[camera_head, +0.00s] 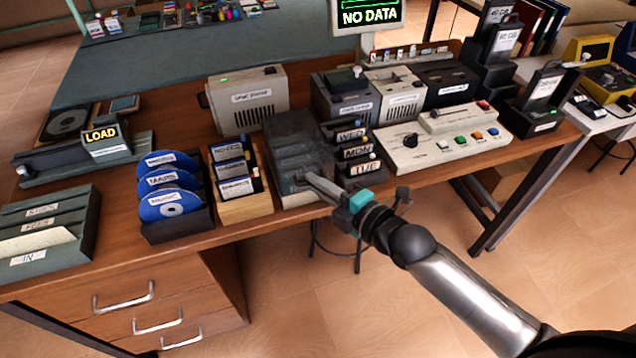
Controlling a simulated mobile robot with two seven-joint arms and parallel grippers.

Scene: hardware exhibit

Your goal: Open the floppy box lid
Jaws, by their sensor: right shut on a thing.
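The floppy box (288,199) stands near the front edge of the wooden desk, between the wooden disk holder and the WED/MON/TUE rack. It is light grey with a dark, smoky see-through lid (290,128) over its stepped inside. My right gripper (308,179) reaches in from the lower right. Its fingers are at the front of the box and shut on the lid's front part. The fingers hide some of the box front, and the exact lid angle is hard to tell. My left gripper is not in view.
A wooden holder (246,209) and a rack of blue discs (168,207) stand close on the left. The WED/MON/TUE rack (376,176) and a button panel (432,150) stand on the right. A beige drive unit (247,98) is behind. Open floor lies before the desk.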

